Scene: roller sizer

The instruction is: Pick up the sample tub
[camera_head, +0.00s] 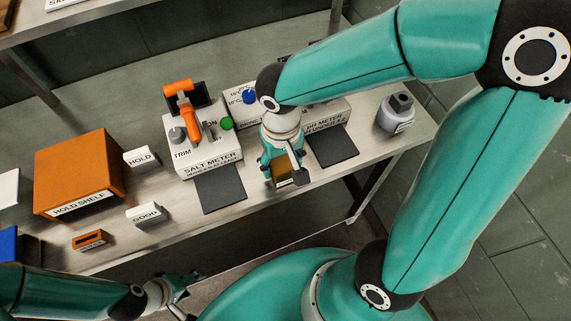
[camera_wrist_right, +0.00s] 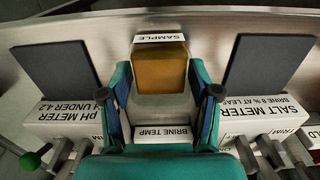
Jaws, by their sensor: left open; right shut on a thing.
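The sample tub (camera_wrist_right: 160,75) is an amber block-like tub with a white SAMPLE label, between the two fingers of my right gripper (camera_wrist_right: 161,92) in the right wrist view. In the head view my right gripper (camera_head: 284,166) is over the bench front, shut on the tub (camera_head: 284,183), which is mostly hidden by the gripper. I cannot tell whether the tub touches the bench. My left gripper (camera_head: 180,291) is open and empty, low in the head view, in front of the bench.
The salt meter (camera_head: 210,155) and pH meter (camera_head: 325,112) stand behind, each with a dark pad in front. A BRINE TEMP label (camera_wrist_right: 163,133) is near the tub. The orange hold shelf (camera_head: 78,170), HOLD and GOOD blocks are left. A grey bottle (camera_head: 396,113) stands right.

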